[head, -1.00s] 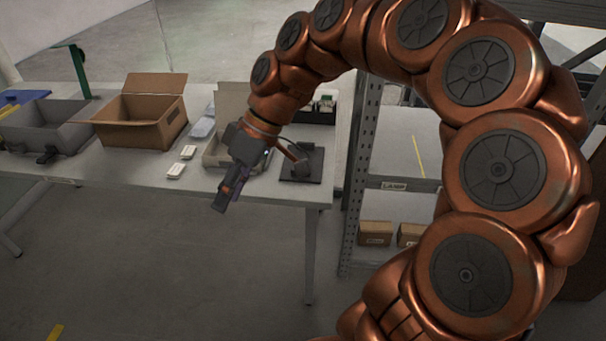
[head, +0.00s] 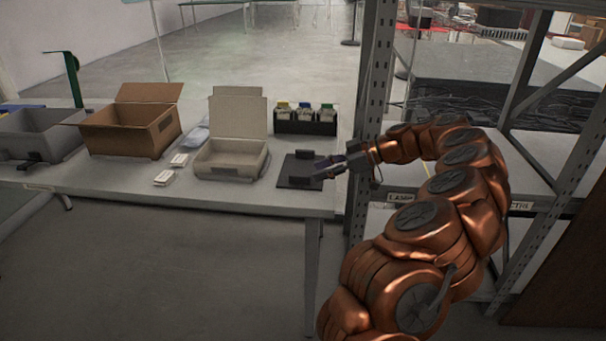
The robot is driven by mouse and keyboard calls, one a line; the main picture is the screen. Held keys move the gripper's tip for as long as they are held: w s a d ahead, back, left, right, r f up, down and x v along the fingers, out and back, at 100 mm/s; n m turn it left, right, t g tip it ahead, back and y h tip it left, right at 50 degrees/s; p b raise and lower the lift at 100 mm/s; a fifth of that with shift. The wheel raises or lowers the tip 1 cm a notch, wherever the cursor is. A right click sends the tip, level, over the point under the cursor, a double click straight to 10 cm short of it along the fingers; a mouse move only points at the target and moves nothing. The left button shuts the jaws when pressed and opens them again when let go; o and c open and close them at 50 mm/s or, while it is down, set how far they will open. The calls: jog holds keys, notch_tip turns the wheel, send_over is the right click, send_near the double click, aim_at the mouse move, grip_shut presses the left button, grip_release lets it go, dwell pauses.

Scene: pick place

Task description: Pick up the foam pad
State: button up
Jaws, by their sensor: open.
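A dark flat square piece (head: 290,181), which looks like the foam pad, lies near the right end of the table; I cannot be sure of its material. I cannot tell whether the fingers touch anything.
Left of the square stands an open beige case (head: 228,172), with a dark organizer (head: 306,124) behind. Small white boxes (head: 164,178), a cardboard box (head: 125,137) and a grey bin (head: 40,147) are further left. A metal shelf post (head: 373,85) rises close to my arm.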

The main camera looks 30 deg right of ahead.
aim_at(301, 175)
jog(key=shift+w+x, duration=0.2)
jog(key=shift+x, duration=3.35)
jog(key=shift+d, duration=0.2)
grip_shut()
